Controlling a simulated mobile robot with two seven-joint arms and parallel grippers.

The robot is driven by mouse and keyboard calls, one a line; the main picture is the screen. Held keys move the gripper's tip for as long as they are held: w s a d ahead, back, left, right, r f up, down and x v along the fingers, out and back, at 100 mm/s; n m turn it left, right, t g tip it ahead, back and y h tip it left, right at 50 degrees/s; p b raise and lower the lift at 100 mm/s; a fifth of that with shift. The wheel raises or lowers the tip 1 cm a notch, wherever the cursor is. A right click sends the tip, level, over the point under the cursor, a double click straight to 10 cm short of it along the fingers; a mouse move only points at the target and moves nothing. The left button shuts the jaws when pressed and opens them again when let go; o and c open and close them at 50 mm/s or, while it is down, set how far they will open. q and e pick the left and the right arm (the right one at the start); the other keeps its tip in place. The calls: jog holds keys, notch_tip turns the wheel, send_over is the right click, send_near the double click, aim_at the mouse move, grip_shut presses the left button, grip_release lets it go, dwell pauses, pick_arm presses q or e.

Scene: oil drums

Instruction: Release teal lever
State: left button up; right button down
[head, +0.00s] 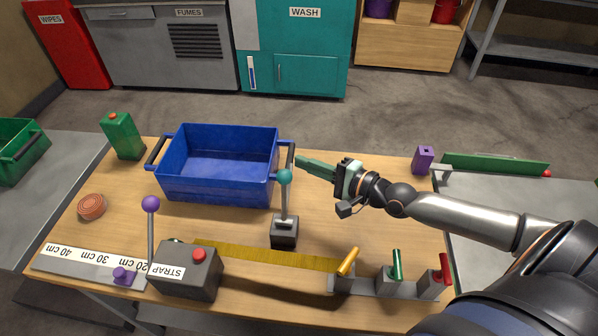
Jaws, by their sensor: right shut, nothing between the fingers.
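The teal lever (285,177) has a round teal knob on a grey rod that rises from a dark grey block (285,233) in the middle of the table. It stands about upright. My right gripper (299,163) is shut and empty, its green fingers pointing left, just above and right of the knob in the picture. A small gap shows between the fingers and the knob. My left gripper is not in view.
A blue crate (219,200) stands behind and left of the lever. A purple-knobbed lever (151,205) and the STRAP box (187,272) are at front left. Yellow, green and red handles (397,265) line the front right. A yellow strip (270,257) crosses the table.

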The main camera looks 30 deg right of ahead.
aim_at(286, 193)
jog(key=s+a+p, duration=0.1)
jog(key=s+a+r+p, duration=0.1)
jog(key=a+p, duration=0.1)
dwell(0.4)
jog(key=shift+s+a, duration=0.1)
